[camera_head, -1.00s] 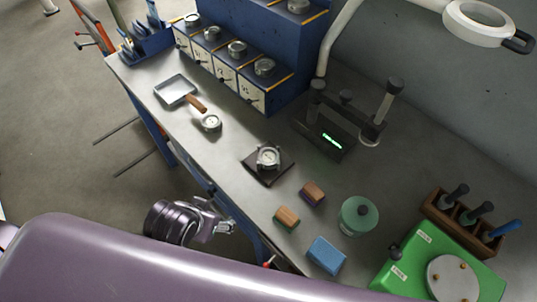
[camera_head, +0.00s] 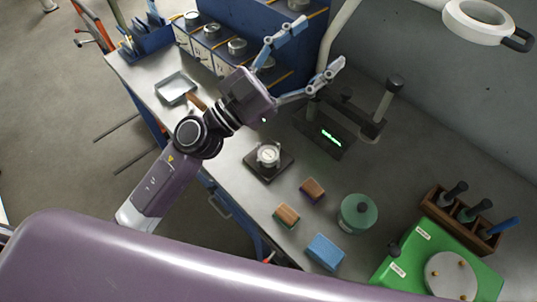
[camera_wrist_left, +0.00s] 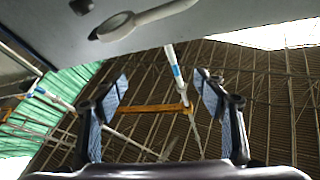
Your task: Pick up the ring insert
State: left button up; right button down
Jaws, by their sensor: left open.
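My left gripper (camera_head: 320,45) is open and empty, raised in front of the blue stepped cabinet with its fingers spread toward the back wall. In the left wrist view its two fingers (camera_wrist_left: 162,88) are wide apart with nothing between them. I cannot tell for sure which part is the ring insert. A round metal ring-like piece (camera_head: 268,155) sits on a dark square pad (camera_head: 262,173) on the bench, below and apart from the gripper. Several similar round metal pieces, one of them here (camera_head: 212,31), rest on the cabinet's lower step. My right gripper is not in view.
The blue cabinet (camera_head: 262,22) stands behind the gripper. A dark stand with a green display (camera_head: 331,138) and a magnifier lamp (camera_head: 478,22) are to the right. A tray (camera_head: 175,88) lies left.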

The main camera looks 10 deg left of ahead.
pick_arm(q)
jog(key=s+d+f+m+g+h, duration=0.1)
jog(key=s+d+f+m+g, duration=0.2)
jog(key=d+f+m+g, duration=0.45)
jog(key=n+g+y, duration=0.5)
jog(key=g+y, duration=0.2)
jog(key=y, duration=0.7)
send_near(268, 153)
jog(key=f, duration=0.1)
jog(key=shift+s+d+f, duration=0.1)
jog(key=shift+f, duration=0.4)
jog(key=p+x, duration=0.3)
jog(key=x, duration=0.2)
jog(key=shift+d+f, duration=0.15)
jog(key=shift+d, duration=0.15)
jog(key=shift+d+f, duration=0.2)
jog(key=shift+f, duration=0.4)
jog(key=shift+w+r, duration=0.1)
jog(key=shift+w, duration=0.15)
jog(key=c, duration=1.8)
